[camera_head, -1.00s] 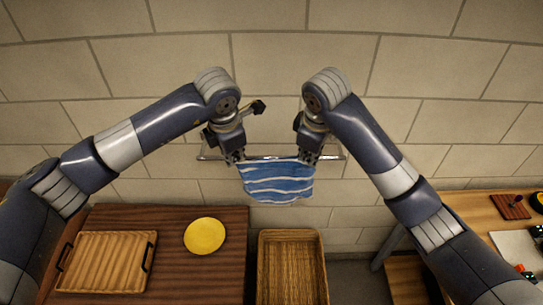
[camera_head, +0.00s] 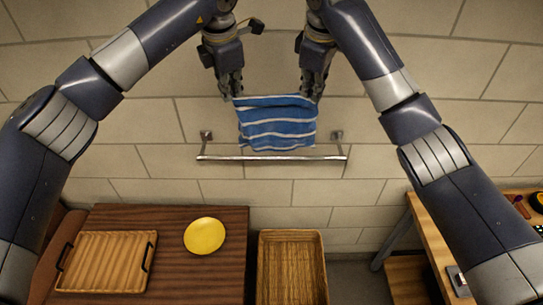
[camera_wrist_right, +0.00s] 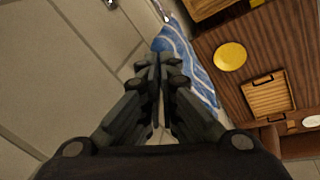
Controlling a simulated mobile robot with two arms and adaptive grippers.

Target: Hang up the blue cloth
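The blue cloth (camera_head: 277,122) with white stripes hangs spread between my two grippers in the head view. My left gripper (camera_head: 232,93) is at its upper left corner and appears shut on it. My right gripper (camera_head: 315,97) is at its upper right corner; in the right wrist view its fingers (camera_wrist_right: 158,62) are closed together at the cloth (camera_wrist_right: 185,55). The metal towel bar (camera_head: 272,157) is fixed to the wall by two brackets. The cloth's lower edge shows just above the bar in the head view; whether it is in front of the bar's plane or touching is unclear.
Below left is a dark wooden table (camera_head: 225,265) with a wooden tray (camera_head: 105,262) and a yellow plate (camera_head: 204,236). A wooden basket (camera_head: 291,235) stands right of it. Another wooden table (camera_head: 430,225) is at the right. The wall around the bar is clear.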

